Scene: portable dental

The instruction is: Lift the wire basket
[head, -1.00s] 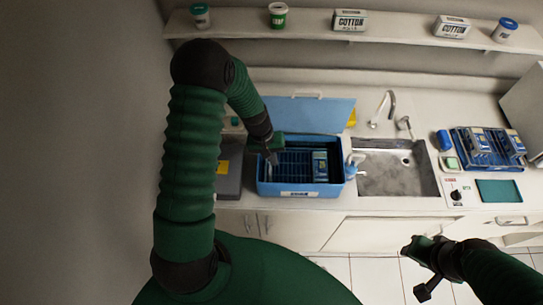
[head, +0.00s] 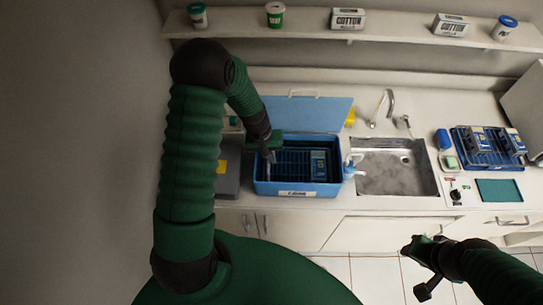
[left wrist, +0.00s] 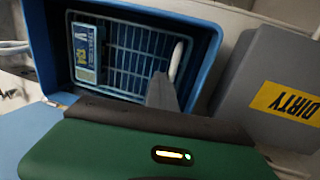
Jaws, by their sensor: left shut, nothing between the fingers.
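The wire basket (head: 293,160) sits inside an open blue bin (head: 258,187) on the counter. A blue labelled pack (head: 318,164) lies in its right part. In the left wrist view, the grid of the basket (left wrist: 128,62) and the pack (left wrist: 84,55) show from above. My left gripper (head: 271,157) reaches down over the basket's left side. Its finger (left wrist: 163,92) is near a pale bar (left wrist: 177,60) at the basket's edge; contact cannot be told. It is shut and empty. My right gripper (head: 412,250) hangs in front of the counter, away from the bin; its jaws are unclear.
The bin's raised lid (head: 305,113) stands behind it. A grey box marked DIRTY (left wrist: 268,85) stands close to the left. A sink (head: 395,172) is to the right, with a blue rack (head: 485,160) beyond. A shelf (head: 400,38) runs above.

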